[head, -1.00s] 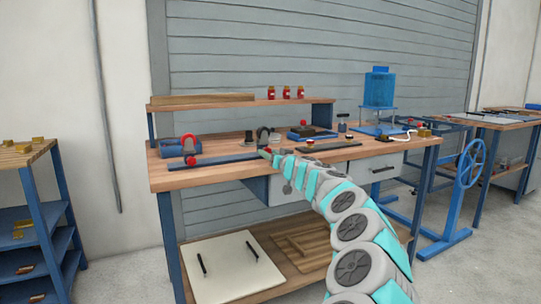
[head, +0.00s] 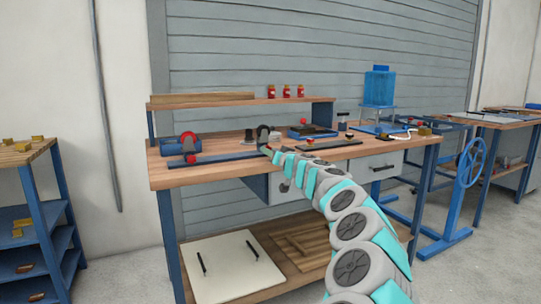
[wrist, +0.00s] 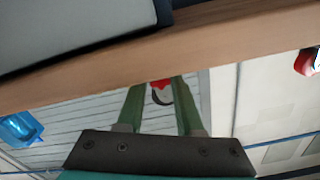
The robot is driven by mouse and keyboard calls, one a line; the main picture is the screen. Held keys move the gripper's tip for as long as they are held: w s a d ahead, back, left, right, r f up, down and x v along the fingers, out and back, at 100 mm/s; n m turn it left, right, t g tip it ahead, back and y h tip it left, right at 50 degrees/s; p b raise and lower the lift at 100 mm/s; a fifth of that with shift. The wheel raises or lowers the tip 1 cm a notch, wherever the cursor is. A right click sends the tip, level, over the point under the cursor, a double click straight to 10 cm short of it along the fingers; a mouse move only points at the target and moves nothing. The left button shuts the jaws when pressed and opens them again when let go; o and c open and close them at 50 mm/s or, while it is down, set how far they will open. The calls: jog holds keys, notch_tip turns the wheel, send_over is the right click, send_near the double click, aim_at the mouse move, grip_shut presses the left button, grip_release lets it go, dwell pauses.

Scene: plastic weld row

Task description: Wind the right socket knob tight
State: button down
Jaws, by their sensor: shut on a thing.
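My gripper (wrist: 160,100) shows two green fingers in the wrist view, shut on a small red knob (wrist: 161,84) at their tips. A grey and dark curved piece shows just beyond the knob. In the head view my gripper (head: 267,152) is at the right end of a long blue bar (head: 225,158) on the workbench, in front of a dark arch-shaped socket (head: 263,136). The right knob is largely hidden by my gripper there. The left knob (head: 190,159), also red, sits at the bar's left part below a red arch (head: 189,139).
The workbench (head: 165,178) carries a blue cylinder (head: 170,147), a dark tray (head: 312,131) with a red knob, and a dark bar (head: 328,145) to the right. Several red jars (head: 286,91) stand on the shelf above. A blue tank (head: 378,90) stands farther right.

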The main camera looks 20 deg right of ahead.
jog(key=shift+m, duration=0.7)
jog(key=c, duration=0.6)
grip_release()
jog(key=shift+o, duration=0.2)
